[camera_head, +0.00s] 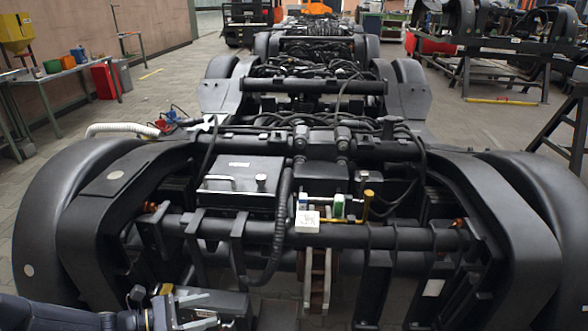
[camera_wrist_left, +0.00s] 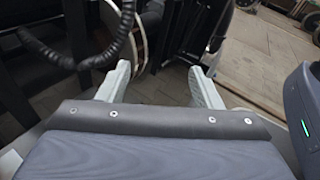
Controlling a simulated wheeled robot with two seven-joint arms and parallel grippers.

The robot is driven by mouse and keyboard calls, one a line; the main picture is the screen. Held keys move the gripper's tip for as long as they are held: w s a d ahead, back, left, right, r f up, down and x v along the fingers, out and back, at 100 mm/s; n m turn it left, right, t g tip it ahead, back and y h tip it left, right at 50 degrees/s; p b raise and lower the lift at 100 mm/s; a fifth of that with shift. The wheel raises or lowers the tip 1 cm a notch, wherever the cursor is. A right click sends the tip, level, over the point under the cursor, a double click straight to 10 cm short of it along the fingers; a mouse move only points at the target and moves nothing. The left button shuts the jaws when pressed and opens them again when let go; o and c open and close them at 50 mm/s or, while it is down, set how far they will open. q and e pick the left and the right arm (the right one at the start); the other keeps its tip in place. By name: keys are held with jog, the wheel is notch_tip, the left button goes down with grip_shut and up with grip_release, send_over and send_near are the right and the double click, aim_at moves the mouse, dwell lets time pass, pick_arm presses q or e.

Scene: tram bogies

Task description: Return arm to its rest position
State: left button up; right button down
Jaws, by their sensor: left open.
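My left arm comes in at the bottom left of the head view. Its gripper (camera_head: 207,311) is low in front of the near end of the black tram bogie (camera_head: 400,238). The two pale fingers stand apart with nothing between them. In the left wrist view the same gripper (camera_wrist_left: 160,72) shows its fingers spread, with dark bogie parts and a black ribbed hose (camera_wrist_left: 88,58) beyond them. My right gripper is in neither view.
A dark box with a handle (camera_head: 240,178), a white item (camera_head: 306,221) and a yellow-handled tool (camera_head: 367,204) are on the bogie. Curved black fenders (camera_head: 45,215) flank it. A workbench (camera_head: 60,78) stands at the left.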

pick_arm(q)
jog(key=s+d+r+m+g+y, duration=0.45)
jog(key=s+r+m, duration=0.55)
jog(key=m, duration=0.3)
jog(key=s+a+r+m+t+y, duration=0.35)
jog(key=s+m+y, duration=0.25)
jog(key=s+m, duration=0.45)
notch_tip(320, 180, up, 29)
jog(key=p, duration=2.8)
jog(key=shift+s+d+n, duration=0.1)
jog(key=shift+n, duration=0.15)
jog(key=shift+c, duration=0.2)
